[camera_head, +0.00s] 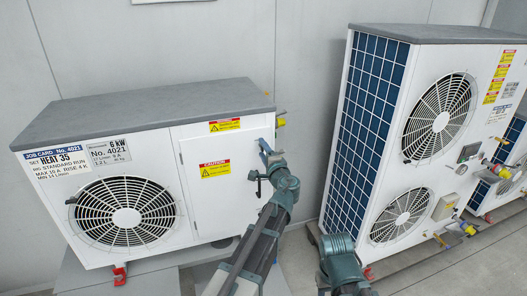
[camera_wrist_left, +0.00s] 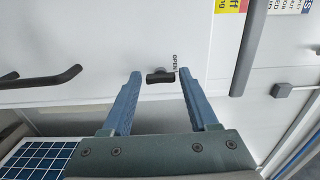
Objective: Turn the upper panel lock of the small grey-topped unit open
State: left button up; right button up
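The small grey-topped unit (camera_head: 146,103) stands at the left in the head view, with its flat side panel (camera_head: 215,198) right of the fan. My left gripper (camera_head: 258,165) is at the panel's upper right edge and covers the lock there. In the left wrist view, the lock is a short black knob (camera_wrist_left: 160,77) with the word OPEN printed beside it. My left gripper (camera_wrist_left: 160,74) is open, its blue fingers apart on either side of the knob. I see gaps, so they do not appear to grip it. My right gripper is not visible.
A taller two-fan unit (camera_head: 424,135) with a blue grid side stands to the right, leaving a floor gap between the units. In the left wrist view, a black handle (camera_wrist_left: 40,80) is left of the knob and a grey bar (camera_wrist_left: 250,48) is close on the right.

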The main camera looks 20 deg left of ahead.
pick_arm(q)
jog(key=shift+o, duration=1)
jog(key=v, duration=1.3)
jog(key=shift+s+d, duration=0.3)
jog(key=s+a+f+n+g+h, duration=0.2)
jog(key=s+a+f+n+g, duration=0.3)
jog(key=f, duration=0.4)
jog(key=s+a+f+n+g+h, duration=0.2)
jog(key=s+a+f+n+g, duration=0.15)
jog(key=s+f+g, duration=0.45)
jog(key=s+d+f+g+h, duration=0.1)
jog(key=s+d+f+h, duration=0.1)
jog(key=s+d, duration=0.3)
jog(key=s+d+f+m+g+h, duration=0.1)
jog(key=s+d, duration=0.5)
jog(key=d, duration=0.6)
jog(key=shift+f+h, duration=0.9)
